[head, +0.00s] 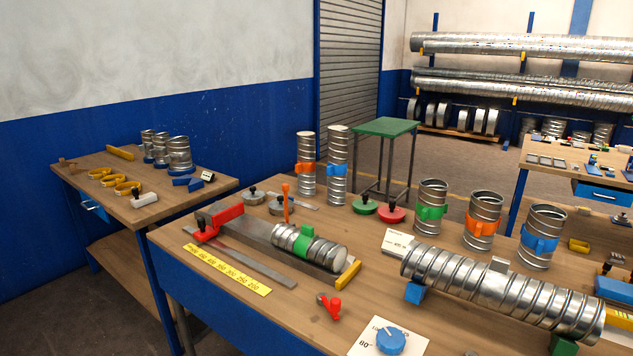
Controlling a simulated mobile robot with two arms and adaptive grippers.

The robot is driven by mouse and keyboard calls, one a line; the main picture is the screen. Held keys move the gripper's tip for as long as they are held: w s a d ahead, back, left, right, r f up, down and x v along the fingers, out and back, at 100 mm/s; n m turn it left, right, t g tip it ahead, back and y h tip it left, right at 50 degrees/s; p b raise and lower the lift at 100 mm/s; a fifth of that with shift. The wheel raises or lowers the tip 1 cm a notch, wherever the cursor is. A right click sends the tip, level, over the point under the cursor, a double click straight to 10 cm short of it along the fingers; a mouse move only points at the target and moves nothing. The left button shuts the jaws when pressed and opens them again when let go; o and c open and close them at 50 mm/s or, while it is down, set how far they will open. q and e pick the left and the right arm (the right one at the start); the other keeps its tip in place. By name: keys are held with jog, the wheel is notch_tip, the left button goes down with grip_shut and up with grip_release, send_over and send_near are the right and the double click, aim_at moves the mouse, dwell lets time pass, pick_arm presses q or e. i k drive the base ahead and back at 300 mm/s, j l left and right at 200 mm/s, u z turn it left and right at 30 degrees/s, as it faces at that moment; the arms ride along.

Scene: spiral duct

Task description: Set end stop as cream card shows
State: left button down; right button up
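A grey metal trough (255,236) lies on the near bench. It has a red block (222,213) at its left end and a yellow bar (347,274) at its right end; which is the end stop I cannot tell for sure. A short spiral duct (328,254) with a green band lies in it. A yellow scale strip (228,268) with numbers runs along its front, beside a flat grey bar (245,266). A cream card (396,240) stands behind the long duct, its writing too small to read. Neither of my grippers shows.
A long spiral duct (490,285) rests on blue and green blocks at the right. A red-handled part (330,305) and a blue dial (391,340) on a pale card lie in front. Banded ducts (432,203) stand behind. Bare wood lies left of the red-handled part.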

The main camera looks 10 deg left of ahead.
aim_at(204, 233)
jog(key=i+j+z, duration=0.2)
jog(key=j+z, duration=0.25)
jog(key=l+u, duration=0.1)
jog(key=u, duration=1.15)
jog(key=i+u, duration=0.15)
